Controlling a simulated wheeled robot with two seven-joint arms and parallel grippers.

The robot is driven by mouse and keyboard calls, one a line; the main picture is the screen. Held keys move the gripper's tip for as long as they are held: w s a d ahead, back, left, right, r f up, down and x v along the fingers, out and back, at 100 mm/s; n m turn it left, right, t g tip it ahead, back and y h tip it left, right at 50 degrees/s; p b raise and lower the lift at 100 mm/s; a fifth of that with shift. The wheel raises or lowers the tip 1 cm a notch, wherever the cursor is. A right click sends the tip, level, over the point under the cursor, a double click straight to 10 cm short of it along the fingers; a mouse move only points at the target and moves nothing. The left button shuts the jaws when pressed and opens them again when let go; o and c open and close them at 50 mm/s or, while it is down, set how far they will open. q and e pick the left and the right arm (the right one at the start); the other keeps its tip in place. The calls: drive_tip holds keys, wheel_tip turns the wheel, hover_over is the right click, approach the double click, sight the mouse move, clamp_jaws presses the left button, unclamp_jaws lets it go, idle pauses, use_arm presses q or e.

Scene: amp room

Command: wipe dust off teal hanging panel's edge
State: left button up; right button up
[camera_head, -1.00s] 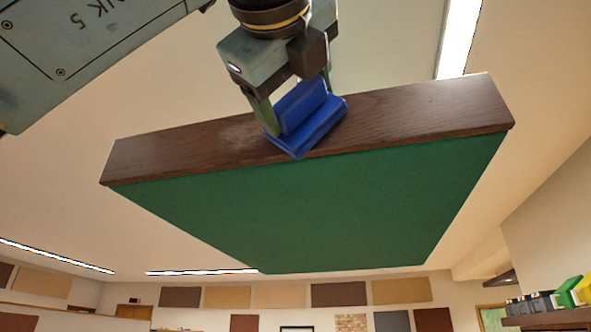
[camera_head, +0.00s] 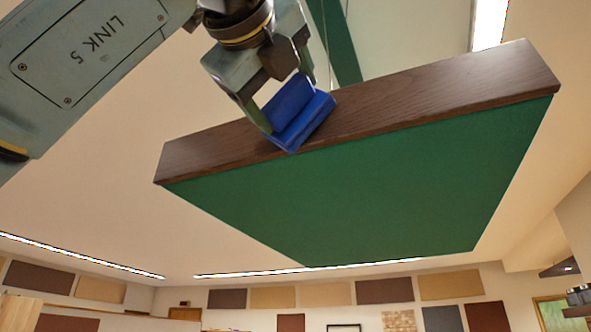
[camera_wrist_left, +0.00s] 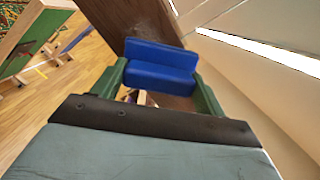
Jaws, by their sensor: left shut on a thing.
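The teal hanging panel (camera_head: 370,195) fills the middle of the head view, tilted up to the right, with a dark brown wooden edge (camera_head: 420,98) facing me. My left gripper (camera_head: 283,112) is shut on a blue wiping block (camera_head: 300,118). The block lies against the wooden edge, left of its middle, and overlaps its lower border. In the left wrist view the blue block (camera_wrist_left: 160,65) sits between the green fingers, with the brown edge (camera_wrist_left: 135,22) behind it. No clear dust patch shows on the visible wood. My right gripper is not in view.
A thin cable and a green strip (camera_head: 335,45) show above the panel. Ceiling lights (camera_head: 490,25) and a far wall with brown and tan panels (camera_head: 384,290) lie beyond. The wrist view shows wooden floor (camera_wrist_left: 60,110) below and a green board (camera_wrist_left: 40,40) at left.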

use_arm(q)
drive_tip(key=shift+w+a, duration=0.3)
drive_tip(key=shift+a, duration=0.35)
drive_tip(key=shift+w+a+b, duration=0.2)
drive_tip(key=shift+w+a, duration=0.1)
drive_tip(key=shift+a, duration=0.55)
drive_tip(key=shift+w+a+b, duration=0.25)
drive_tip(key=shift+w+a, duration=0.05)
drive_tip(key=shift+a, duration=0.55)
drive_tip(key=shift+w+a+b, duration=0.2)
drive_tip(key=shift+w+a, duration=0.1)
drive_tip(key=shift+a, duration=0.55)
drive_tip(key=shift+s, duration=0.15)
drive_tip(key=shift+r+b+v, duration=0.15)
drive_tip(key=shift+b+v, duration=0.3)
drive_tip(key=shift+v, duration=1)
drive_tip(key=shift+r+b+v, duration=0.1)
drive_tip(key=shift+b+v, duration=0.35)
drive_tip(key=shift+v, duration=1)
drive_tip(key=shift+a, duration=0.2)
drive_tip(key=v, duration=0.2)
drive_tip(key=shift+s+a+r+b, duration=0.1)
drive_tip(key=shift+s+a+b, duration=0.15)
drive_tip(key=shift+s+b, duration=0.1)
